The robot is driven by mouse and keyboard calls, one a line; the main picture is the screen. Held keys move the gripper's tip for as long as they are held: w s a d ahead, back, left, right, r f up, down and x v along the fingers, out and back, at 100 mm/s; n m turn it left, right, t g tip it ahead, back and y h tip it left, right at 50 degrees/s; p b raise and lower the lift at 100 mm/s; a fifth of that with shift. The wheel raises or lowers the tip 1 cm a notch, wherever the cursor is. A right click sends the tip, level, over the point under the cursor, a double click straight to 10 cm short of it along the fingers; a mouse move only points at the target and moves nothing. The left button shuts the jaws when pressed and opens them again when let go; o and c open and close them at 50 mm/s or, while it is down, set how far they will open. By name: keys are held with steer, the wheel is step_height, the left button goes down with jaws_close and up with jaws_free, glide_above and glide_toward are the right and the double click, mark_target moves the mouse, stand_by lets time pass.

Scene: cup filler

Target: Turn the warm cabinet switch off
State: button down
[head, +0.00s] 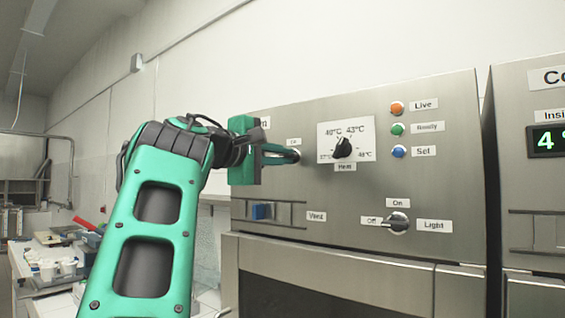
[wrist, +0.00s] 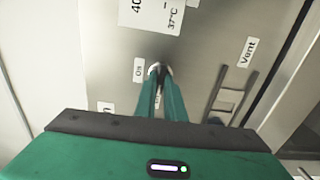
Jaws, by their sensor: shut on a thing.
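The warm cabinet's steel front panel (head: 450,150) fills the middle of the head view. A small rotary switch (wrist: 153,70) with a metal base sits on it, beside a label "On" (head: 294,141), which also shows in the wrist view (wrist: 139,69). My gripper (head: 291,156) reaches it from the left, with its green fingers shut on the switch knob. In the wrist view the fingertips (wrist: 160,74) close around it. The fingers hide most of the knob, so I cannot tell which way it points. Another label below the switch is partly covered by the fingers.
Right of my gripper is a black heat dial (head: 342,147). Orange, green and blue buttons (head: 398,130) stand further right. Below are a blue vent slider (head: 262,211) and a light switch (head: 397,222) pointing to Off. A second cabinet (head: 535,190) stands at the right.

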steer(key=shift+a+f, duration=0.1)
steer(key=shift+a, duration=0.1)
steer(key=c, duration=1.8)
jaws_free()
steer(key=shift+w, duration=0.1)
steer(key=shift+c, duration=0.2)
steer(key=v, duration=1)
steer(key=shift+s+a, duration=0.2)
steer(key=shift+s, duration=0.1)
